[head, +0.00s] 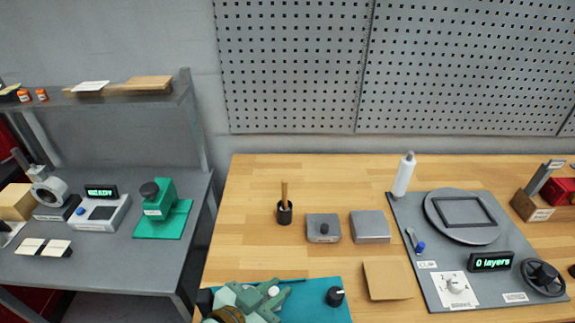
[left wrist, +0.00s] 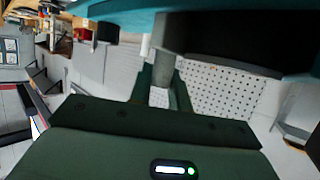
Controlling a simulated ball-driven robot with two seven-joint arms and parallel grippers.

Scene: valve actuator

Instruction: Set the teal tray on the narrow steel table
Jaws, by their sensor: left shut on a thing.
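The teal tray (head: 308,305) is at the bottom edge of the head view, partly cut off, over the front of the wooden bench. A black knob-like piece (head: 335,296) sits at its right end. My left gripper (head: 252,297), pale green, is shut on the tray and covers its left part. In the left wrist view a teal edge of the tray (left wrist: 210,14) runs across the top. I cannot tell whether the tray touches the bench. A grey steel table (head: 105,262) with an upper shelf stands at the left. My right gripper is not in view.
The steel table holds a green press-like device (head: 160,202), a display unit (head: 100,210) and pale cards (head: 44,247); its front right is bare. The wooden bench (head: 255,245) holds a brush cup (head: 284,212), two grey blocks, a brown sheet (head: 387,280) and a grey mat (head: 440,298) with a white bottle.

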